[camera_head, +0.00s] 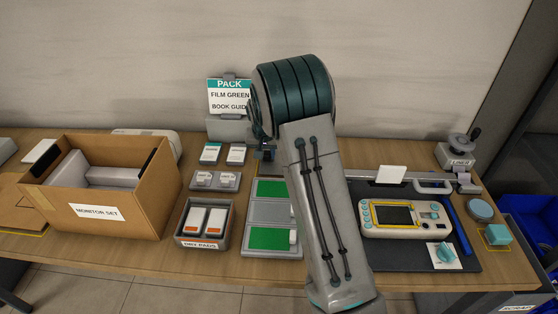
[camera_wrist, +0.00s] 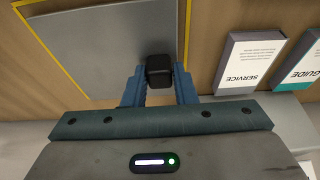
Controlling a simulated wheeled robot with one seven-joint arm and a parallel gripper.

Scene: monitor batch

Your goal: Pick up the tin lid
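A flat grey plate (camera_wrist: 105,45) with a black block-shaped knob (camera_wrist: 159,66) on it shows in the wrist view; I take it to be the tin lid. It lies within a yellow outline on the wooden table. My gripper (camera_wrist: 160,80) has its blue fingers on both sides of the knob, with no clear gap between them and it. The plate looks level and at the table. In the head view my arm hides the plate and most of my gripper.
Beside the plate lie a service booklet (camera_wrist: 249,62) and a guide booklet (camera_wrist: 305,62). In the head view, a cardboard box (camera_head: 105,200) stands left, a tray of dry pads (camera_head: 203,222) in the middle, a monitor (camera_head: 405,218) and a round blue-grey disc (camera_head: 480,210) right.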

